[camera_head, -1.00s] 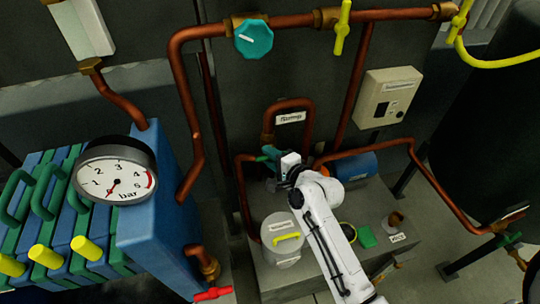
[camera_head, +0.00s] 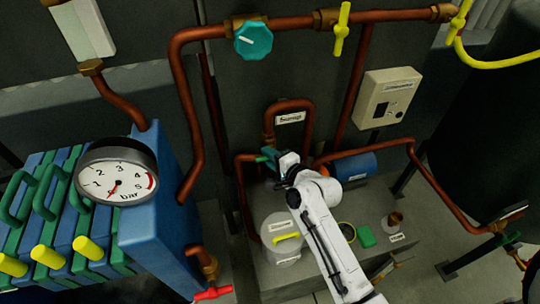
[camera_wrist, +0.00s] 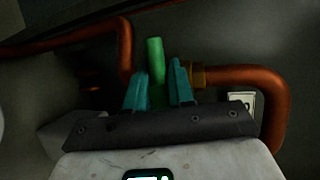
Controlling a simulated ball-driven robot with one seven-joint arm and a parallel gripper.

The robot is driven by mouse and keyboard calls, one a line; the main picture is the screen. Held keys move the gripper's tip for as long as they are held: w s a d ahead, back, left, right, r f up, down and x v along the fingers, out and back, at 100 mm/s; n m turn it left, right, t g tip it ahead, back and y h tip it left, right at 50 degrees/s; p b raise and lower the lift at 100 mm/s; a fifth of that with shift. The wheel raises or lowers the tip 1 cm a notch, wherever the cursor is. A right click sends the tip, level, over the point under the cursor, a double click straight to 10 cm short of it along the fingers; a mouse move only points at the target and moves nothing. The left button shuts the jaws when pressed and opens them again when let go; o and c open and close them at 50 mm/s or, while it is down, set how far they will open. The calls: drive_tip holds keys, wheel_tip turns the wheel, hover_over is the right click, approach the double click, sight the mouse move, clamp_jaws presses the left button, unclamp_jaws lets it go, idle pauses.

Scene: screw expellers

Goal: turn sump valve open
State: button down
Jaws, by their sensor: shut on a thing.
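The sump valve's green lever (camera_wrist: 155,62) stands between the two teal fingers of my gripper (camera_wrist: 160,85) in the wrist view. My gripper is shut on this lever. Behind it, the valve's brass fitting (camera_wrist: 197,75) joins the copper pipe (camera_wrist: 240,75). In the head view my gripper (camera_head: 271,157) is at the valve, left of the copper loop with the "Sump" label (camera_head: 290,118). My white wrist hides most of the valve there. The lower part of the lever is hidden by my fingers.
A grey lidded pot with a yellow handle (camera_head: 286,238) stands below my gripper on the grey box. A blue cylinder (camera_head: 355,166) lies to the right. A copper pipe (camera_head: 240,195) runs down at the left. A control box (camera_head: 385,97) hangs on the wall.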

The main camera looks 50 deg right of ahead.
drive_tip(key=n+g+p, duration=0.1)
drive_tip(key=p, duration=0.2)
drive_tip(key=shift+r, duration=0.25)
drive_tip(key=shift+f+n+g+h+p, duration=0.15)
drive_tip(key=shift+n+g+h+p, duration=0.2)
drive_tip(key=shift+n+p, duration=0.5)
drive_tip(key=shift+f+n+g+h+p, duration=0.35)
drive_tip(key=shift+n, duration=0.1)
drive_tip(key=shift+f+n+g+h+b, duration=0.25)
drive_tip(key=shift+n+g+h+b, duration=0.05)
drive_tip(key=shift+n+b, duration=0.3)
drive_tip(key=b, duration=0.1)
drive_tip(key=n+g+h+b, duration=0.1)
drive_tip(key=b, duration=0.1)
drive_tip(key=shift+d+f+n, duration=0.1)
drive_tip(key=shift+f+n, duration=0.15)
drive_tip(key=shift+n, duration=0.05)
drive_tip(key=n+g+h+b, duration=0.1)
drive_tip(key=n+h+b, duration=0.1)
drive_tip(key=b, duration=0.2)
drive_tip(key=shift+s+d, duration=0.1)
drive_tip(key=shift+s, duration=0.05)
drive_tip(key=n+h+b, duration=0.1)
drive_tip(key=n+b, duration=0.1)
drive_tip(key=shift+s+d+g+b, duration=0.1)
drive_tip(key=shift+g+b, duration=0.25)
drive_tip(key=shift+g, duration=0.05)
drive_tip(key=shift+d+r+n+h+b, duration=0.1)
drive_tip(key=shift+r+n+h+b, duration=0.1)
drive_tip(key=shift+n+h+b, duration=0.35)
